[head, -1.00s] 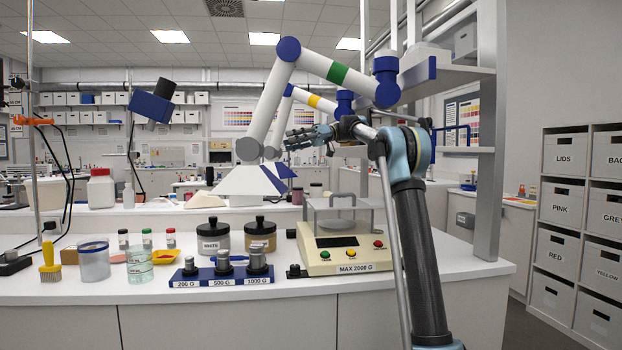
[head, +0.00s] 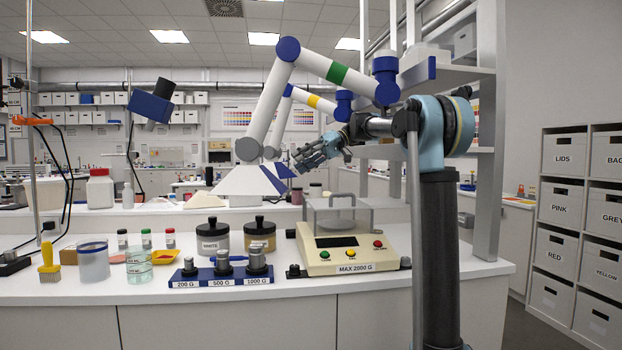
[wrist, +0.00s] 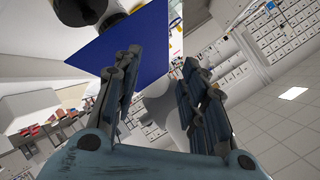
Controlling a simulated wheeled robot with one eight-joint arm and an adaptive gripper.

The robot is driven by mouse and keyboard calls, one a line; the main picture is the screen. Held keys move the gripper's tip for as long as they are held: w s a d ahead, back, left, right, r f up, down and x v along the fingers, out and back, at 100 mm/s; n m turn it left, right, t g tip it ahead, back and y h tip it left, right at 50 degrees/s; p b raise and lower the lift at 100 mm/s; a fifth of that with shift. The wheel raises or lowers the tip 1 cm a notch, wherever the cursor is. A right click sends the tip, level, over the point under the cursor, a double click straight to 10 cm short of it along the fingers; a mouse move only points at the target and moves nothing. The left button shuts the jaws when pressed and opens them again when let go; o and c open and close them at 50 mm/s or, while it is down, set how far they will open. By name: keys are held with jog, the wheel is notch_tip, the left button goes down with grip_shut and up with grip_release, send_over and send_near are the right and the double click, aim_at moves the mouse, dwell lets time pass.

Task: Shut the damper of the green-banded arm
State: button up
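The extraction arm with the green band (head: 338,74) reaches up from the right and comes down to a white hood (head: 243,181). Blue flat parts (head: 272,180) show at the hood's right side; I cannot tell from this view how the damper is set. My gripper (head: 294,161) is just right of the hood, close to these blue parts. In the wrist view its two fingers (wrist: 160,65) are spread with a gap between them and nothing held. A blue panel (wrist: 130,50) lies beyond and partly behind the left finger. Whether they touch is unclear.
A second arm with a yellow band (head: 314,101) stands behind. Below my gripper are a balance (head: 345,261) with a clear shield, two dark-lidded jars (head: 213,238) and a weight stand (head: 220,277). A metal shelf post (head: 491,140) is right of my arm.

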jog(key=s+d+f+m+h, duration=0.1)
jog(key=s+d+f+m, duration=0.1)
jog(key=s+d+f, duration=0.1)
jog(key=shift+s+f+t, duration=0.4)
jog(key=shift+s+f, duration=0.3)
jog(key=shift+s, duration=0.3)
